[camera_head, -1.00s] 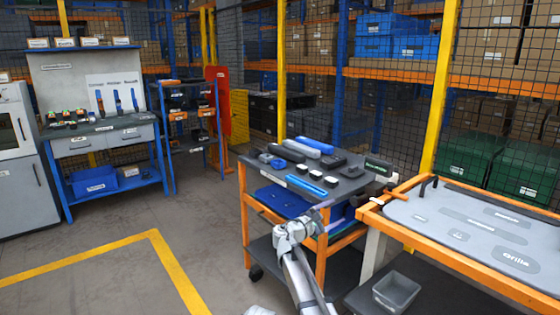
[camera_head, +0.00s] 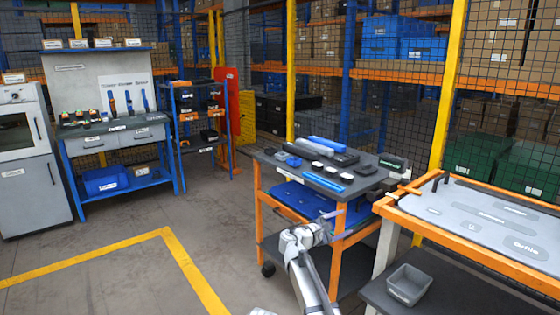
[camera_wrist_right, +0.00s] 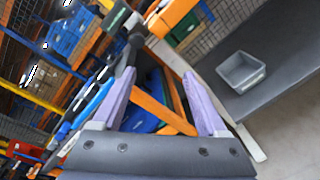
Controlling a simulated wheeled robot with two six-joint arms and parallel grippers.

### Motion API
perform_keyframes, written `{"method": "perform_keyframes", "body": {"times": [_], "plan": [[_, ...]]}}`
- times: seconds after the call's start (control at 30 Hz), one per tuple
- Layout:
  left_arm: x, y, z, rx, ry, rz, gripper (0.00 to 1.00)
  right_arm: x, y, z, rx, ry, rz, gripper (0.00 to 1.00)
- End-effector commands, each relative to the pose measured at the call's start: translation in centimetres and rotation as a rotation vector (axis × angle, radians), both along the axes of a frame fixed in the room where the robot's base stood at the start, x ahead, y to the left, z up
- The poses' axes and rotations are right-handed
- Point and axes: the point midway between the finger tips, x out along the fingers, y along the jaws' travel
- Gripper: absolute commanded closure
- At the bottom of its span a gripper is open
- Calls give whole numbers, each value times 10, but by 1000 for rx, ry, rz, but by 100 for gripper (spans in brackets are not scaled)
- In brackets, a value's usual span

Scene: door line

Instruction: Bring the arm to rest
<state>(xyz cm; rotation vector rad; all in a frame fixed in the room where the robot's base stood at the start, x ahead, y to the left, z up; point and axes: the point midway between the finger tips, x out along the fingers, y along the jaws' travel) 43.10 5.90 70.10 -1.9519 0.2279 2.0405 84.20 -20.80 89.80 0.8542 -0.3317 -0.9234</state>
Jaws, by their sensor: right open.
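My right arm (camera_head: 310,275) reaches up from the bottom of the head view, in front of the orange-framed cart. My right gripper (camera_wrist_right: 158,95) shows in the right wrist view with its two pale purple fingers spread and nothing between them. Beyond the fingers are the cart's orange frame bars and blue lower bin. In the head view its fingers are small against the cart, and I cannot make out the tips clearly. My left gripper is not in view.
The cart (camera_head: 262,155) carries a blue bar, white-topped items and dark tools. An orange-edged table with a grey panel (camera_head: 480,215) stands right, with a grey bin (camera_head: 408,284) on its lower shelf. A workbench (camera_head: 115,131) stands back left. The floor at left is clear.

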Motion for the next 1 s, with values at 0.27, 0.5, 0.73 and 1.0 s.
{"method": "perform_keyframes", "body": {"times": [0.27, 0.5, 0.73, 1.0], "plan": [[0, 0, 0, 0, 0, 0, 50, -46, -26, -37, 227, -30, -86, 24], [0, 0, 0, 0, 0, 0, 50, -123, -47, -95, 586, -76, -255, 24], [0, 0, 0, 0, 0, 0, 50, -234, -33, -164, 1077, -121, -559, 24], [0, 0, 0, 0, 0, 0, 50, -311, 5, -193, 1415, -121, -828, 24]]}}
